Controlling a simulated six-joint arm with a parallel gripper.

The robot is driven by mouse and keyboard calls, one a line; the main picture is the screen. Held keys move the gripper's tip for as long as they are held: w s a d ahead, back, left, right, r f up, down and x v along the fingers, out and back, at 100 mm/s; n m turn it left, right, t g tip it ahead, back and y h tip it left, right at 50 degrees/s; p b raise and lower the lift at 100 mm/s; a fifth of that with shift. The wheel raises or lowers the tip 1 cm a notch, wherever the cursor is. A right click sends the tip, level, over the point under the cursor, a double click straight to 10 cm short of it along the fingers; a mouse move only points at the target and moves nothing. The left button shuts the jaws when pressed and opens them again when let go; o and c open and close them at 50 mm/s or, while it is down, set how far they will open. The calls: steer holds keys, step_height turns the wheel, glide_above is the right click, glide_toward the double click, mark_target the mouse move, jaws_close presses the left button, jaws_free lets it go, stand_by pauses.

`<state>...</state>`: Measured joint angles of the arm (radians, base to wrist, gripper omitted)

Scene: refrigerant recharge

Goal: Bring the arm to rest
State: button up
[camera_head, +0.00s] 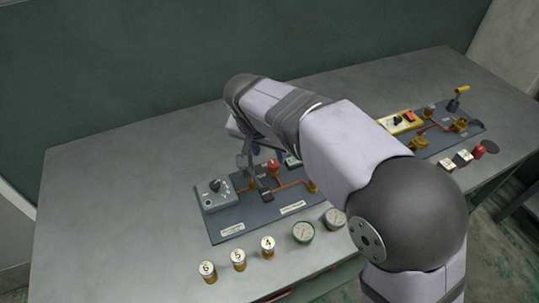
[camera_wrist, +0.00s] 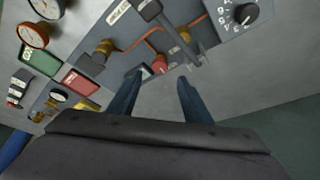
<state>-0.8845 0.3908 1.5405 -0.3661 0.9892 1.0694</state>
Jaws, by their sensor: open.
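My gripper (camera_head: 256,150) hangs over the left board (camera_head: 228,226), partly hidden behind my own arm in the head view. In the wrist view my gripper (camera_wrist: 161,78) has its two blue fingers apart, with nothing held between them. A red knob (camera_head: 272,167) on the board is close by; in the wrist view the red knob (camera_wrist: 158,64) shows just past the fingertips. I cannot tell whether the fingers touch anything. A tall grey bracket (camera_wrist: 172,35) stands on the board near the fingertips.
A grey dial box (camera_head: 215,195) sits on the board's left. Several numbered brass cans (camera_head: 239,260) and two gauges (camera_head: 303,232) stand along the table's front. A second board (camera_head: 470,132) with a yellow-handled lever (camera_head: 461,90) is at right. The table's left (camera_head: 110,200) is clear.

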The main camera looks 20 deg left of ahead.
stand_by(0.4)
steer(key=s+d+f+g+p, duration=0.1)
steer(key=d+f+g+p, duration=0.15)
steer(key=d, duration=1.65)
steer(key=s+d+f+g+p, duration=0.2)
steer(key=s+d+f+p, duration=0.1)
steer(key=s+d, duration=1.1)
steer(key=shift+s+d, duration=0.3)
steer(key=shift+d, duration=0.25)
steer(key=shift+c, duration=0.4)
